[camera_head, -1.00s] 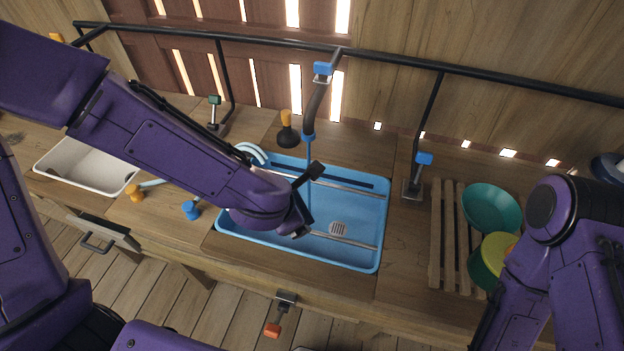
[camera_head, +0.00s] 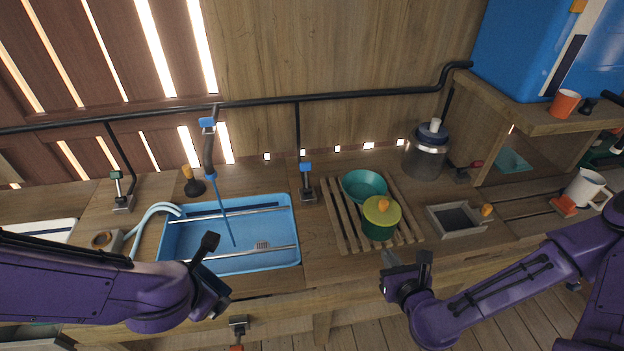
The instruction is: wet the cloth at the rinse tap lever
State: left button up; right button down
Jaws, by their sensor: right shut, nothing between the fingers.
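A tap (camera_head: 209,150) with a blue nozzle stands over the blue basin (camera_head: 294,262); a thin blue stream runs from it into the basin. A lever with a blue cap (camera_head: 306,169) stands right of the basin, and one with a green cap (camera_head: 116,175) stands left of it. I cannot tell which is the rinse lever. I cannot make out a cloth. My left gripper (camera_head: 215,272) is at the basin's front edge; its fingers are too dark to read. My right gripper (camera_head: 405,268) is shut and empty, in front of the slatted rack.
The slatted rack (camera_head: 341,222) holds a teal bowl (camera_head: 363,183) and a green pot with a yellow lid (camera_head: 381,215). A metal canister (camera_head: 426,152), a framed tray (camera_head: 458,218) and a white mug (camera_head: 583,188) stand farther right. A black pipe (camera_head: 270,102) crosses the back.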

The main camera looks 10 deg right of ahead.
aim_at(304, 166)
jog(key=z, duration=0.25)
jog(key=k, duration=0.25)
jog(key=u, duration=0.75)
jog(key=i, duration=1.2)
jog(key=z, duration=0.45)
